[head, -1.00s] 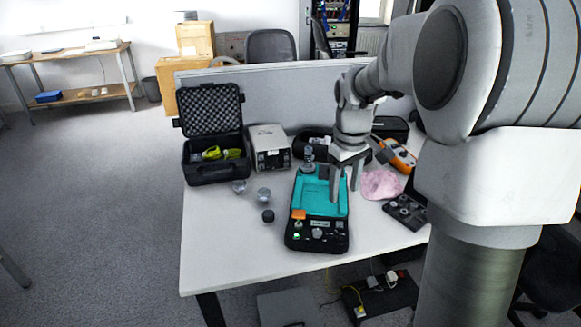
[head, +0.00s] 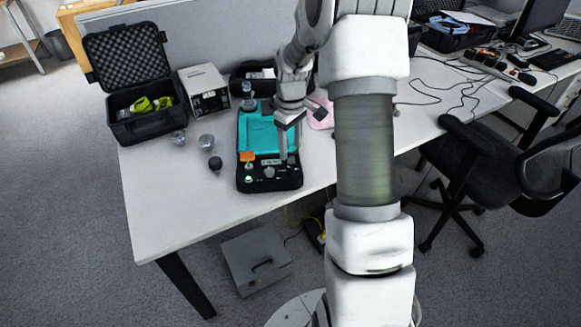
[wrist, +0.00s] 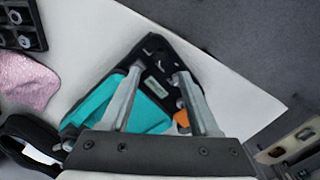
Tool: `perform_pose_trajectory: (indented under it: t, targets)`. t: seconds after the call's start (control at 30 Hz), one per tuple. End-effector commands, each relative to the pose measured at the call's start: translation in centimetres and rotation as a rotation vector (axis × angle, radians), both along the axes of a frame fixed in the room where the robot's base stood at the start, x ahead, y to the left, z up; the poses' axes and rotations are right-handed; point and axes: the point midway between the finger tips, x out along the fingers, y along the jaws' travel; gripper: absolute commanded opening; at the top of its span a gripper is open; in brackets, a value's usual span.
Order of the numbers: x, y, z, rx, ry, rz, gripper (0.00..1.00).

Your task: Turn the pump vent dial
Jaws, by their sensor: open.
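The device (head: 242,130) has a black case, a teal top and a control panel along its front edge. A grey round knob (head: 268,172) stands on this panel, with an orange part (head: 247,157) and a green light (head: 249,180) to its left. Which control is the pump vent dial is not labelled legibly. My gripper (head: 287,157) is open, pointing down over the panel's right side. In the wrist view its two fingers (wrist: 158,72) are spread above the panel (wrist: 153,44), with nothing between them. The orange part (wrist: 182,117) is partly hidden by one finger.
Small jars (head: 206,141) and a dark knob-like piece (head: 215,163) stand left of the device. An open black case (head: 142,127) and a grey box (head: 204,90) are behind. A pink cloth (head: 318,121) lies right of my gripper. The table's front-left area is clear.

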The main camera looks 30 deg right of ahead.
Motion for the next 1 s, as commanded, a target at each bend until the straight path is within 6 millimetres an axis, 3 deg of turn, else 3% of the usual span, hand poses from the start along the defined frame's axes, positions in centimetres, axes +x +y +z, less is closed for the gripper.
perform_pose_trajectory:
  t: [0.03, 0.2, 0.4, 0.83, 1.0]
  targets:
    - [-0.1, 0.0, -1.4, 0.001, 0.005, 0.000, 0.62]
    - [-0.1, 0.0, -4.8, 0.001, 0.004, 0.000, 0.62]
    - [0.0, 0.0, -7.4, 0.000, 0.001, 0.000, 0.62]
    - [0.0, 0.0, -8.3, 0.000, -0.001, 0.000, 0.62]
    - [0.0, 0.0, -8.3, 0.000, -0.001, 0.000, 0.32]
